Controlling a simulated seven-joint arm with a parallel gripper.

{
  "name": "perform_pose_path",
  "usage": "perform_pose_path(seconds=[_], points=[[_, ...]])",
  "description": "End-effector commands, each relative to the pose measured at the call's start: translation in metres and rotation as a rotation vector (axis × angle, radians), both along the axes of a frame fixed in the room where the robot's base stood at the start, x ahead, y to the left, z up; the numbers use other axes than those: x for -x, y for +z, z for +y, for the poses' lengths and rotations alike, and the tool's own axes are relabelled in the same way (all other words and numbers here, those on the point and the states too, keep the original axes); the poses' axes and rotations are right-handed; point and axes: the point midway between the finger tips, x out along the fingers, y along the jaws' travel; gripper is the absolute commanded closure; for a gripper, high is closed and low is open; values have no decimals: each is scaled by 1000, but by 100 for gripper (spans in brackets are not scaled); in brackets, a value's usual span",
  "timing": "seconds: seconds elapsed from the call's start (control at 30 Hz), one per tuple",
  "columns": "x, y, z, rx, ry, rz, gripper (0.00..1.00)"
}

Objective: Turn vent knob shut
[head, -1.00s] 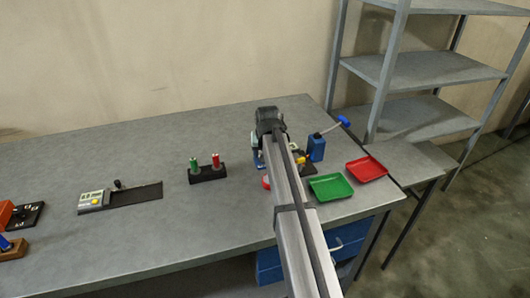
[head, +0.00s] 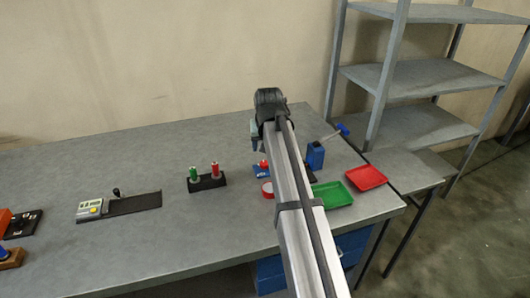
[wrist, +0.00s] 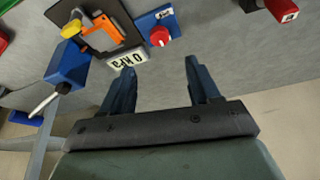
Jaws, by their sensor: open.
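A red knob (wrist: 160,36) sits on a small blue plate (wrist: 145,20) with a white label too small to read. I take it as the vent knob. In the head view the red knob (head: 263,163) shows just left of my arm. My gripper (wrist: 157,68) is open and empty, its two dark blue fingers apart and pointing toward the knob's side. It is not touching the knob. In the head view my gripper (head: 254,147) is above the back of the bench, and my arm hides part of the equipment.
A display reading 0 kPa (wrist: 128,62) is beside the knob, with an orange part (wrist: 103,33) and a yellow knob (wrist: 72,28). A blue box with a lever (wrist: 68,66) stands further left. Red and green bottles (head: 204,174) stand in a rack. Green (head: 333,194) and red (head: 366,178) trays lie right.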

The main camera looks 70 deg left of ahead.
Motion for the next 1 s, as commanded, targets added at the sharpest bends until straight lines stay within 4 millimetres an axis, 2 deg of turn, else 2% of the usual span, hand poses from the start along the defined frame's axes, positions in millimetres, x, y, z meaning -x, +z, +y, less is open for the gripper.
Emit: perform_pose_path(seconds=[0.1,0.3,1.0], points=[[1,15,-6,-2,0,0,39],[2,26,-11,0,0,0,39],[-2,26,-12,-3,-3,5,39]])
